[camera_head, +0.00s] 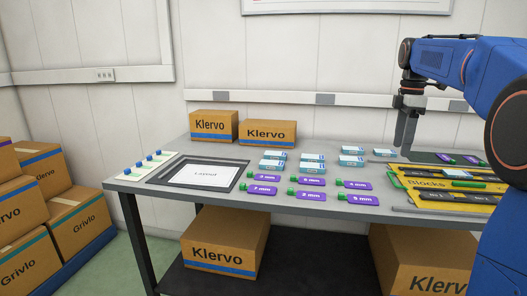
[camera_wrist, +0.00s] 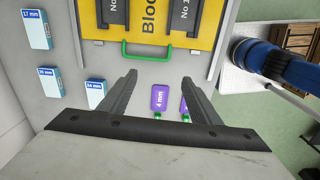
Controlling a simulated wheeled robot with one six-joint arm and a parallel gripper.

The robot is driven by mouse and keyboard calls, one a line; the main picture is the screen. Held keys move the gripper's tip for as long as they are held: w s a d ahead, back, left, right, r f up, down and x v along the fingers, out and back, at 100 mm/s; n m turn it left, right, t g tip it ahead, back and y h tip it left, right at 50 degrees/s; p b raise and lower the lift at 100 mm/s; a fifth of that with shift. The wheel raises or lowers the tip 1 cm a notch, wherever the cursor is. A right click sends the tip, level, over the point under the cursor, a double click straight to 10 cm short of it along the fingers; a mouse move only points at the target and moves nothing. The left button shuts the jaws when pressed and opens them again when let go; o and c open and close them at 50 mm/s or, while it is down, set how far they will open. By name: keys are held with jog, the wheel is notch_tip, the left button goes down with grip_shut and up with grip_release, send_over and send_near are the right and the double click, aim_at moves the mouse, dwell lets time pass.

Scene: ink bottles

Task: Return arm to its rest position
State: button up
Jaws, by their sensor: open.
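My gripper (camera_head: 405,150) is raised over the back right of the table (camera_head: 300,222), below my blue arm. In the wrist view the two fingers of my gripper (camera_wrist: 158,79) are apart. A purple "4 mm" tag (camera_wrist: 159,98) with a green end shows between them, lying on the table below. A second purple tag (camera_wrist: 183,104) is partly hidden by the right finger. Nothing is seen held in the fingers.
A yellow "Blocks" case (camera_head: 425,184) with a green handle (camera_wrist: 152,57) lies at the right. Several blue-and-white boxes (camera_head: 272,165) and purple tags (camera_head: 262,189) cover mid-table. A dark "Layout" tray (camera_head: 160,179) and cartons (camera_head: 214,123) stand left. Open air surrounds my gripper.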

jog(key=s+a+f+m+t, duration=0.1)
jog(key=s+a+f+m, duration=0.35)
jog(key=s, duration=0.45)
jog(key=s+a+f+m+t, duration=0.1)
jog(key=s+a+f+m, duration=0.3)
jog(key=s, duration=0.6)
jog(key=s+a+f+m+t, duration=0.1)
jog(key=s+a+f+m, duration=0.1)
jog(key=s+f, duration=0.5)
jog(key=s+a+f+m+t, duration=0.1)
jog(key=s+f+m, duration=0.3)
jog(key=s+f, duration=0.4)
jog(key=shift+s+a+f+m+t, duration=0.15)
jog(key=shift+s+a+m+t, duration=0.2)
jog(key=shift+s+a, duration=0.45)
